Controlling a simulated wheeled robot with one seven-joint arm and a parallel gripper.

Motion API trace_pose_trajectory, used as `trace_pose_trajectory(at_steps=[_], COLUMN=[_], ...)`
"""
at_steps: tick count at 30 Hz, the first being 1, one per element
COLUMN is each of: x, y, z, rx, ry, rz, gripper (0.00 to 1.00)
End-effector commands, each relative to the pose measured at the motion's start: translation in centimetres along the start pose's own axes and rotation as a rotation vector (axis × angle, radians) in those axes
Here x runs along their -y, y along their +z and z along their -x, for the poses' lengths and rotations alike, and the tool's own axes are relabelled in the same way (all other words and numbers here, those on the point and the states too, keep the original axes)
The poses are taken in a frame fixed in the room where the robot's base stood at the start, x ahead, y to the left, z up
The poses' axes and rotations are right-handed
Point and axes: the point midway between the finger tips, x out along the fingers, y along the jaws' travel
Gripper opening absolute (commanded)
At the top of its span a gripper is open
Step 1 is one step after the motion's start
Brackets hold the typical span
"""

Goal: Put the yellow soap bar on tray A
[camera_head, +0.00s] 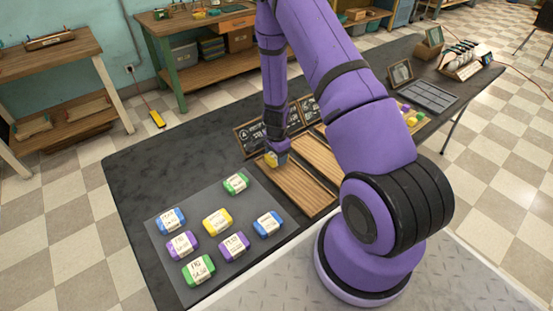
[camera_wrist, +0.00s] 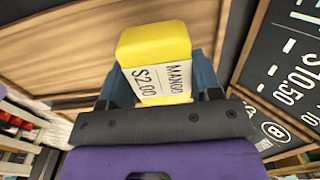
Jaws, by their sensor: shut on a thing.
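My gripper (camera_head: 277,159) is shut on a yellow soap bar (camera_wrist: 155,48) with a white band reading "MANGO $2.00". The bar also shows small between the fingers in the head view (camera_head: 270,161). My gripper holds it over the far left end of the left wooden tray (camera_head: 300,190), close to a chalkboard sign; I cannot tell whether the bar touches the tray. A second wooden tray (camera_head: 325,158) lies to the right, partly hidden by my arm. The tray letters are unreadable in the head view. In the wrist view, a chalkboard sign (camera_wrist: 290,65) bears a circled B.
A grey mat (camera_head: 195,250) at the left holds several soaps in blue, purple and green, plus another yellow one (camera_head: 217,221). Small chalkboard signs (camera_head: 255,137) stand behind the trays. A dark rack (camera_head: 430,96) and more goods are farther right on the black table.

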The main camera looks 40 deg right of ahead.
Motion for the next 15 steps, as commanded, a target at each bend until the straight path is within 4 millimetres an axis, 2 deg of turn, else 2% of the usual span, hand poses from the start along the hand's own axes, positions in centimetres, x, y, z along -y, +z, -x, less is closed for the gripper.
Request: trace_pose_trajectory(at_steps=[1,4,15], x=[-0.1,0.0,0.0], y=[0.0,0.0,0.0], z=[-0.9,-1.8,-2.2], rx=[0.001,0.000,-0.001], ry=[0.002,0.000,-0.001], rz=[-0.002,-0.001,-0.001], gripper=[0.32,0.32,0.32])
